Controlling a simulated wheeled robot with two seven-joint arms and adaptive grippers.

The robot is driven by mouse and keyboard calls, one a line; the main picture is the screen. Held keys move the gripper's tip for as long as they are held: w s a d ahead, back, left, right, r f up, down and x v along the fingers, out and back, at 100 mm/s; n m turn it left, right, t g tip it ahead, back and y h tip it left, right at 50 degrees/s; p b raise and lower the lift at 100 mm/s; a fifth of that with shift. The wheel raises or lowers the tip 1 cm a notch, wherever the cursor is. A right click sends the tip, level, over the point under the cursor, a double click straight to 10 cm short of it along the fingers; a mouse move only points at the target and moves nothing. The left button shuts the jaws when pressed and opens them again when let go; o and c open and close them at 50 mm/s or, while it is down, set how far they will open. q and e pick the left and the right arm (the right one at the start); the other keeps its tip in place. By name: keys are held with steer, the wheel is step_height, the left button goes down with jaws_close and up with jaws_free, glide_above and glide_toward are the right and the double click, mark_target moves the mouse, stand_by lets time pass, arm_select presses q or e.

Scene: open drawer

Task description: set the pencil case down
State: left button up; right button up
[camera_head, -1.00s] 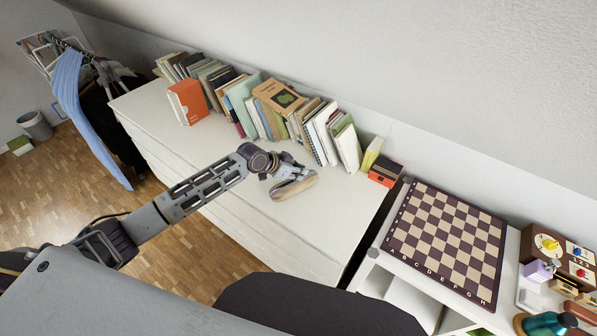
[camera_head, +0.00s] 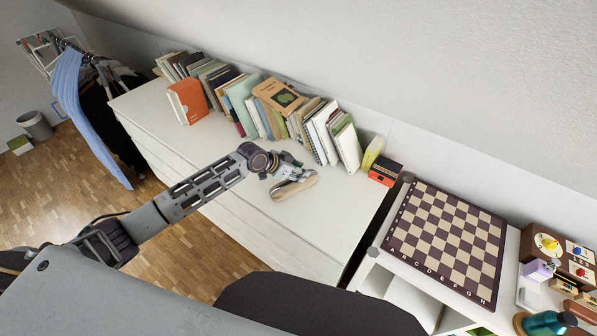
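A tan, elongated pencil case (camera_head: 296,188) is at the white dresser top (camera_head: 330,215), in front of the row of books. My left gripper (camera_head: 291,178) reaches in from the left and is right at the case, overlapping its upper side. The fingers are small and partly hidden, so I cannot tell whether they are shut on the case or open around it. The case looks low at the dresser top; whether it rests fully on it is unclear. My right gripper is out of view.
Several books (camera_head: 245,105) line the back of the dresser, with an orange box file (camera_head: 187,101) at their left. A black-and-orange box (camera_head: 385,171) stands at the right end. A chessboard (camera_head: 447,243) lies on the neighbouring unit. The dresser's front right is clear.

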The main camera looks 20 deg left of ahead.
arm_select(q)
steer(key=v, duration=1.2)
stand_by(0.4)
stand_by(0.7)
